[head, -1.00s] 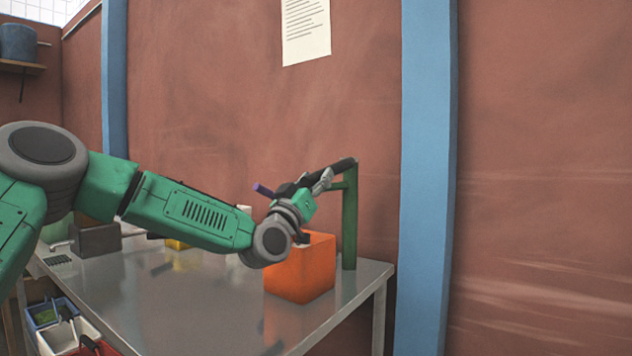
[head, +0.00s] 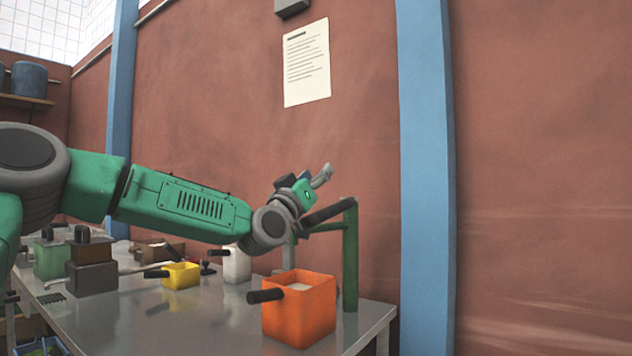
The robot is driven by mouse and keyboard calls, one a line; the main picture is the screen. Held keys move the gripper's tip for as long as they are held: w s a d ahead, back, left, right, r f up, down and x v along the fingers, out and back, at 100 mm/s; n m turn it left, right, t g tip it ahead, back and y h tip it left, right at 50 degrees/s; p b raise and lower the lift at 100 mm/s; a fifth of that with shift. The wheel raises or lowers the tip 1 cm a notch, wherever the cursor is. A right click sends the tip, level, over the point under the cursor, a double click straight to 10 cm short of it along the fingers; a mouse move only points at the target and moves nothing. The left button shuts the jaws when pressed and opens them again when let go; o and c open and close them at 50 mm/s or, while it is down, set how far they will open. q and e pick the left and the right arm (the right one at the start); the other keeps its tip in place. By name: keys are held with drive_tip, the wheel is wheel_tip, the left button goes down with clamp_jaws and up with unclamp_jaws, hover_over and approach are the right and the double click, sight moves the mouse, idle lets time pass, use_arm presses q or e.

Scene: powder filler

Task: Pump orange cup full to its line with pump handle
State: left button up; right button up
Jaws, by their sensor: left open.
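The orange cup (head: 312,322) stands near the right end of the metal table, with a black handle sticking out to its left. Pale contents show inside its rim; I cannot make out its line. The pump handle (head: 330,212) is a dark bar that slopes down to the left from the top of a green post (head: 350,262), behind and above the cup. My left gripper (head: 322,177) is open and empty, a little above the pump handle, its fingers pointing up and right. My left wrist hides the far end of the handle. My right gripper is not in view.
A yellow cup (head: 182,279), a white container (head: 236,268), a dark box (head: 92,278) and a green container (head: 53,262) stand left along the table (head: 200,325). A brown wall with a blue pillar (head: 425,180) closes the back and right.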

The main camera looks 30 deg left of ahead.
sight(314, 220)
use_arm(q)
drive_tip(key=s+a+f+m+g+h+p, duration=0.15)
drive_tip(key=s+f+g+p, duration=0.45)
drive_tip(key=s+f+p, duration=0.6)
drive_tip(key=shift+h, duration=0.35)
drive_tip(key=w, duration=0.3)
drive_tip(key=w+d+r+p, duration=0.1)
drive_tip(key=w, duration=0.3)
drive_tip(key=w+r, duration=0.1)
drive_tip(key=w, duration=0.2)
drive_tip(key=shift+w+d+p, duration=0.35)
drive_tip(key=shift+w+p, duration=0.05)
clamp_jaws()
